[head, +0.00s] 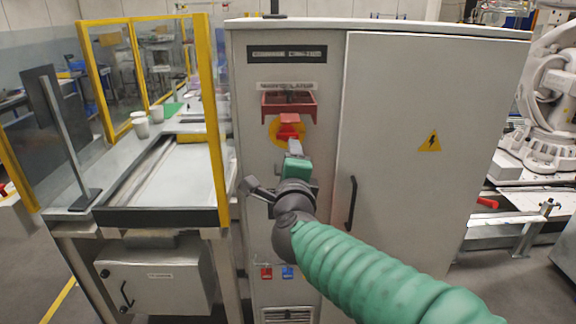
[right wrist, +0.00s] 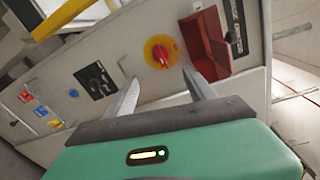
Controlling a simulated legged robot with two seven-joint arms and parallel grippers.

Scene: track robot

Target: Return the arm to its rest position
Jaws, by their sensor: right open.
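My right arm comes in from the lower right in the head view, with its green sleeve and dark wrist in front of the grey cabinet (head: 390,130). My right gripper (right wrist: 160,85) is open and empty in the right wrist view, its two fingers apart and pointing at the cabinet front. A red rotary switch on a yellow disc (right wrist: 161,53) shows between and beyond the fingertips. The switch (head: 289,131) is partly hidden by the gripper in the head view. Whether the fingers touch the panel I cannot tell. My left gripper is not in view.
A red bracket (head: 289,104) juts out above the switch. A dark door handle (head: 351,203) is right of my wrist. A conveyor table with yellow-framed guards (head: 215,120) stands at left. A white robot arm (head: 550,85) stands at right.

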